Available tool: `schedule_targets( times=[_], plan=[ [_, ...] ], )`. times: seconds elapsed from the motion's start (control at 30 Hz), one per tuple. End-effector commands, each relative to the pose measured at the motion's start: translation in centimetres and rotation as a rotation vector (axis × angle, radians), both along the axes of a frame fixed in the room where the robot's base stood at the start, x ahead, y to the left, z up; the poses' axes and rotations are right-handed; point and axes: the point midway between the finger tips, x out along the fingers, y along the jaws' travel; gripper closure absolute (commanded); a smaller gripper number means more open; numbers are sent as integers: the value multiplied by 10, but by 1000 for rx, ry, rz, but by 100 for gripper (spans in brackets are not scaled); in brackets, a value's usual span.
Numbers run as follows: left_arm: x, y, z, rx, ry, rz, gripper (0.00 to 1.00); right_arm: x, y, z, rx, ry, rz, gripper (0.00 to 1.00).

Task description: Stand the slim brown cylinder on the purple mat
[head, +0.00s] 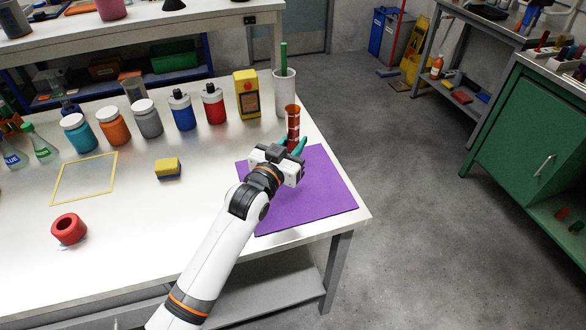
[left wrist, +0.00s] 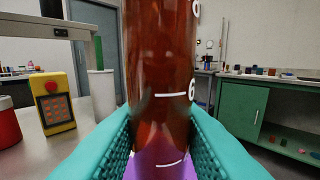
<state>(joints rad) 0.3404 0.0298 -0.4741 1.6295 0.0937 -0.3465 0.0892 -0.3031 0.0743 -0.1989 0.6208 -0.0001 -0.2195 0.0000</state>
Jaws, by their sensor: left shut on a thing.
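The slim brown cylinder (head: 293,122) stands upright between the teal fingers of my left gripper (head: 292,147), over the far part of the purple mat (head: 325,192). In the left wrist view the cylinder (left wrist: 161,80) is large and close, translucent brown with white marks, and the teal fingers (left wrist: 160,138) are shut on it from both sides. Purple shows through and below its lower part. The cylinder's base is hidden, so I cannot tell whether it touches the mat. My right gripper is not in view.
Behind the mat stand a white cup (head: 285,98) holding a green stick and a yellow box with a red button (head: 247,96). Several capped jars and bottles line the table's back. A yellow-blue block (head: 167,168) and a red ring (head: 68,229) lie to the left.

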Motion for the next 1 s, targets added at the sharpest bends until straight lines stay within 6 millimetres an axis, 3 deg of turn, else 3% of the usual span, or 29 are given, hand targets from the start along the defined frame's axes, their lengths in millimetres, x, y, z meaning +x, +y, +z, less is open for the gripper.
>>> schedule_targets(
  times=[0.4,0.83,0.87,1.0],
  plan=[
    [-1,0,-52,0,0,0,96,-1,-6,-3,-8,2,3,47],
    [-1,0,-59,-1,-3,0,96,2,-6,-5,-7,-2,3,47],
    [-1,0,-59,-1,-2,0,71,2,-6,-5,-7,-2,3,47],
    [-1,0,-59,-1,-2,0,51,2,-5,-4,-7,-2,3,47]
  ],
)
